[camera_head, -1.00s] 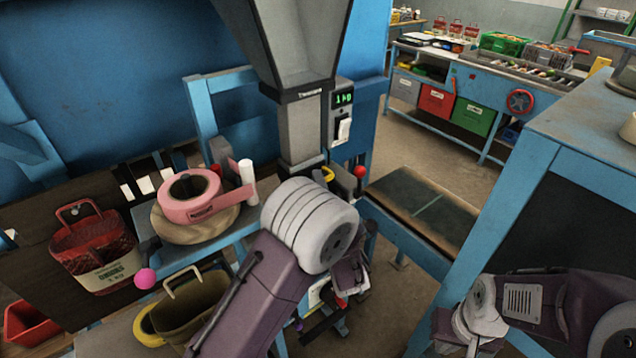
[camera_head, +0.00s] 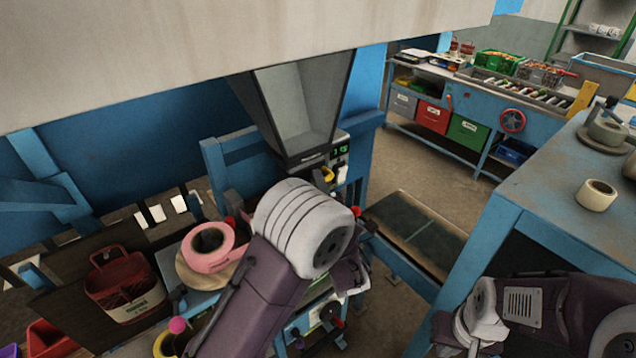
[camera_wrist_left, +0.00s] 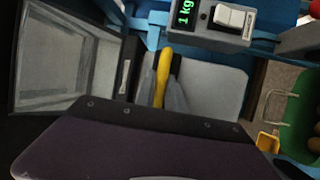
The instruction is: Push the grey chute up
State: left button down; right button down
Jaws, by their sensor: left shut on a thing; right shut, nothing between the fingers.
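The grey funnel (camera_head: 300,100) hangs at the upper middle in the head view and narrows to a spout beside the lit display. It also shows at the left of the left wrist view (camera_wrist_left: 65,60). A smooth grey surface, apparently the chute (camera_wrist_left: 215,90), lies under the display in the wrist view, beside a yellow handle (camera_wrist_left: 162,75). My left gripper (camera_wrist_left: 162,98) is shut on the yellow handle. In the head view my left wrist hides its fingers and most of the chute. My right gripper (camera_head: 468,332) is shut and empty at the lower right, partly visible.
A pink tape roll (camera_head: 208,247) and a red bucket (camera_head: 122,285) are left of my left arm. A flat conveyor (camera_head: 415,225) lies to the right. A blue table (camera_head: 535,180) with tape rolls stands above my right arm. A pale beam (camera_head: 200,50) crosses the top.

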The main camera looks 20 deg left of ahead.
pick_arm(q)
jog(key=shift+r, duration=0.4)
jog(key=c, duration=1.4)
grip_release()
jog(key=shift+f, duration=0.1)
jog(key=shift+s+f, duration=0.1)
jog(key=b+v, duration=0.4)
jog(key=v, duration=0.5)
